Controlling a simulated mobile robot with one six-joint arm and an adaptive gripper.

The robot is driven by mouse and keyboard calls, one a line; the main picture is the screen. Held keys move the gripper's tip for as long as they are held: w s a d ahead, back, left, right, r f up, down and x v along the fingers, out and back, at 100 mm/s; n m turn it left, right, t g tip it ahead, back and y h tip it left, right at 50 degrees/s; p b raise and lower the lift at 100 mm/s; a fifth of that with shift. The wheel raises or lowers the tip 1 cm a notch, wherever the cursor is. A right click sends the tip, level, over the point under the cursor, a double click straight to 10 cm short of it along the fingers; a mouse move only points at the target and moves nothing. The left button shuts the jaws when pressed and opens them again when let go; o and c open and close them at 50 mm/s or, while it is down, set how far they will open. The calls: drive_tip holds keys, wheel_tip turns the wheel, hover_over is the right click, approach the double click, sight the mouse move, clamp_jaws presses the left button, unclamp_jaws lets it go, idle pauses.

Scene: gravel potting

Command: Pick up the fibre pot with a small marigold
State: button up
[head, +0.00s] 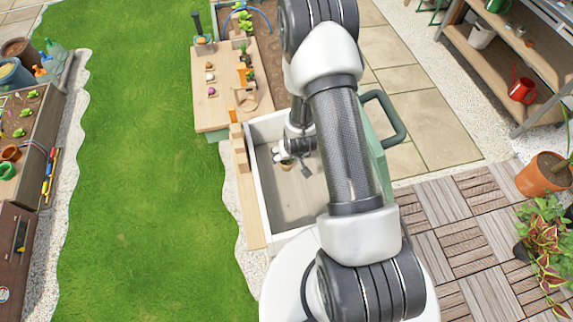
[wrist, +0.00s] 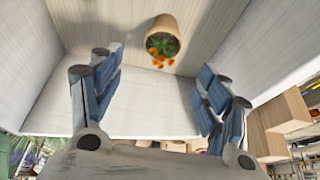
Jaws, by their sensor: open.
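The fibre pot with the small marigold (wrist: 160,28) shows in the wrist view as a tan pot with green leaves and orange flowers at the rim, inside a pale box (wrist: 150,122). I cannot tell whether it is upright or tilted. In the wrist view my gripper (wrist: 156,86) is open and empty, with blue-padded fingers spread apart. The pot is beyond the fingertips, not between them. In the head view my gripper (head: 303,162) hangs inside the box (head: 258,185), and the pot (head: 287,166) is a small brownish patch largely hidden beside it.
The box walls stand close around my gripper. A wooden bench (head: 213,112) with small items is beyond the box. Green lawn (head: 150,200) lies to the left. A red watering can (head: 522,90) is on a shelf at right. A terracotta pot (head: 542,175) stands at the right edge.

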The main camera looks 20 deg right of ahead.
sight(288, 164)
drive_tip(key=x, duration=0.3)
drive_tip(key=shift+b, duration=0.3)
drive_tip(key=b+x, duration=0.1)
drive_tip(key=x, duration=0.1)
drive_tip(key=b+x, duration=0.1)
drive_tip(key=x, duration=0.2)
drive_tip(key=shift+a+f, duration=0.15)
drive_tip(key=shift+f, duration=0.1)
drive_tip(key=shift+c, duration=0.5)
drive_tip(key=c, duration=1.1)
